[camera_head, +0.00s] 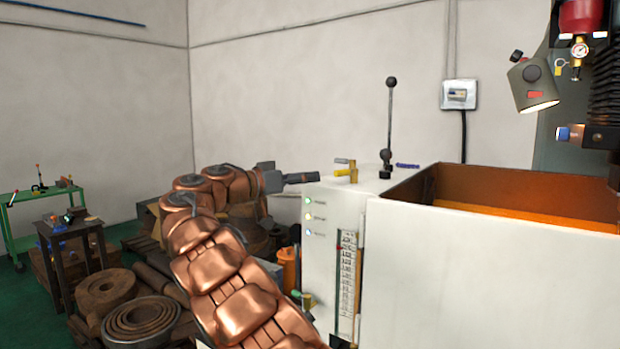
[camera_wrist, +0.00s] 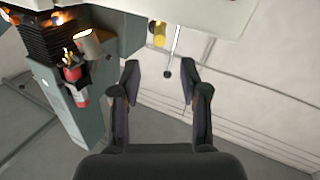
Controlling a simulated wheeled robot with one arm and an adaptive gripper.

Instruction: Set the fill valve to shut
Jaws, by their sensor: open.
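A small brass-yellow valve (camera_head: 346,174) with a short crosswise handle stands on the top left of the white machine cabinet (camera_head: 480,275). It may be the fill valve; I see no readable label. A yellow part, likely the same valve, shows in the wrist view (camera_wrist: 159,36) beyond the fingers. My gripper (camera_head: 317,177) is just left of the valve in the head view, pointing right at it and apart from it. In the wrist view its two dark fingers (camera_wrist: 161,76) are spread with nothing between them.
A tall black-knobbed lever (camera_head: 390,125) and a blue handle (camera_head: 407,166) stand right of the valve. An open brown trough (camera_head: 460,182) lies farther right. A lamp (camera_head: 532,85) hangs at upper right. Iron rings (camera_head: 142,320) and a dark table (camera_head: 70,226) stand at left.

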